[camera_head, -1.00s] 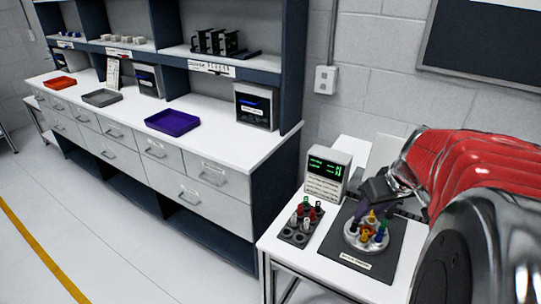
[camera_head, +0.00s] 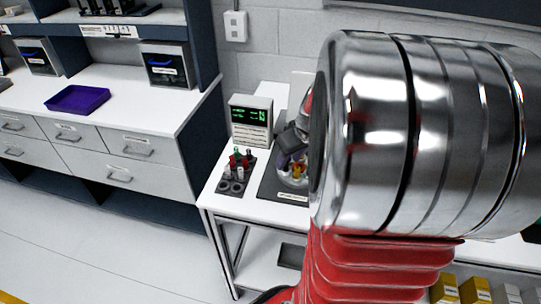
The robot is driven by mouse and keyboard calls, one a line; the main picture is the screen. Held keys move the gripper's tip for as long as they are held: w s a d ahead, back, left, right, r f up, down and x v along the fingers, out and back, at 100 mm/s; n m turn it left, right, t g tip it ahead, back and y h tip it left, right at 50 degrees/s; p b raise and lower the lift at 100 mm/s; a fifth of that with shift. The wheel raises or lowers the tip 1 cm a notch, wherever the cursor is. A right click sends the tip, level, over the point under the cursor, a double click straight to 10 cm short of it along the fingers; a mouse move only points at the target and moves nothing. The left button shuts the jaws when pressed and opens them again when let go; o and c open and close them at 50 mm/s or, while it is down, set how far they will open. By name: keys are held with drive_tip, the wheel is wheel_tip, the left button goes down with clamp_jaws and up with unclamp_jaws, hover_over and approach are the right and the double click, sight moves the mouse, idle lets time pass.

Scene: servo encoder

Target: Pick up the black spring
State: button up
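I cannot single out a black spring for certain in this view. A dark rack (camera_head: 225,188) on the white table (camera_head: 212,203) holds several small red, green and dark pieces. Right of it, a round pale plate (camera_head: 287,181) with yellow, red and other coloured pieces sits on a dark mat (camera_head: 268,187). My gripper (camera_head: 287,160) is over the far side of this plate, its dark body and purplish fingers small and partly hidden behind my arm. I cannot tell whether it is open or touches a piece.
A box with a green display (camera_head: 250,120) stands behind the rack. Yellow boxes (camera_head: 474,290) show low at right. My arm hides the table's right part.

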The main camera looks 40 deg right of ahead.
drive_tip(key=shift+x, duration=0.95)
drive_tip(key=shift+c, duration=0.5)
clamp_jaws()
